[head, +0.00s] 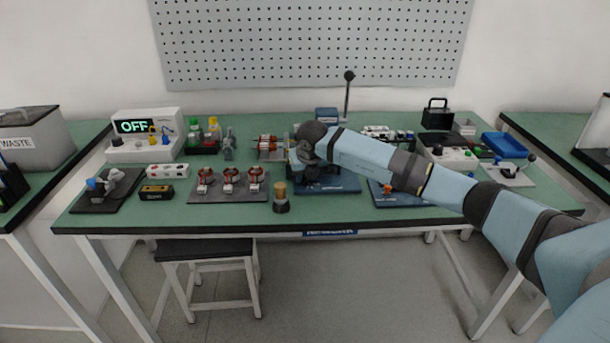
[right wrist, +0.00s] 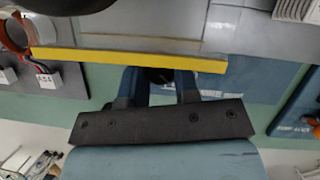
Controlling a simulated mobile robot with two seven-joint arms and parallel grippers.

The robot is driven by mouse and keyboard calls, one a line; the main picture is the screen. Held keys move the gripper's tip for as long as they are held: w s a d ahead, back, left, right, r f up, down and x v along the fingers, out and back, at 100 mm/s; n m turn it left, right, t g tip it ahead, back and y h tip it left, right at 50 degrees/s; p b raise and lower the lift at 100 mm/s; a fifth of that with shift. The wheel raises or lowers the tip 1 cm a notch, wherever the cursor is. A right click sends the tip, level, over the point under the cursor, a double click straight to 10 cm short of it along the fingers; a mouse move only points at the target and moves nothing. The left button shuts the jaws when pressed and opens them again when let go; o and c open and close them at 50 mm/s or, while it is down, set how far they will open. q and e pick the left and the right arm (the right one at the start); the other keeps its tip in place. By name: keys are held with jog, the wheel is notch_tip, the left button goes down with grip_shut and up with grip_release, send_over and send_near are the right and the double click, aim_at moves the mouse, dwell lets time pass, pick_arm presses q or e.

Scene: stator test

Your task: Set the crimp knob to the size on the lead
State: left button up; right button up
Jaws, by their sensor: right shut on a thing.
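My right gripper (head: 308,168) is over the crimp station's blue base (head: 345,186) at the middle of the bench, and my arm hides much of the station. In the right wrist view my gripper (right wrist: 159,85) has its two fingers either side of a dark knob (right wrist: 159,74), below a yellow-edged grey housing (right wrist: 130,60), and is shut on it. The knob's setting cannot be read. Three copper stators (head: 229,178) with white-tagged leads lie on a dark mat. A lead's tag (right wrist: 47,80) shows in the wrist view, too small to read surely. My left gripper is out of view.
A dark cylinder with a tan top (head: 281,198) stands at the front edge, left of the station. A tall lever (head: 348,95) rises behind. A second blue plate (head: 400,197) lies to the right under my arm. A tester reading OFF (head: 142,127) stands at the back left.

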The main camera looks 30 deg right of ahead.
jog(key=shift+d+n+y, duration=0.1)
jog(key=shift+n+y, duration=0.4)
jog(key=shift+n, duration=0.8)
jog(key=o, duration=0.9)
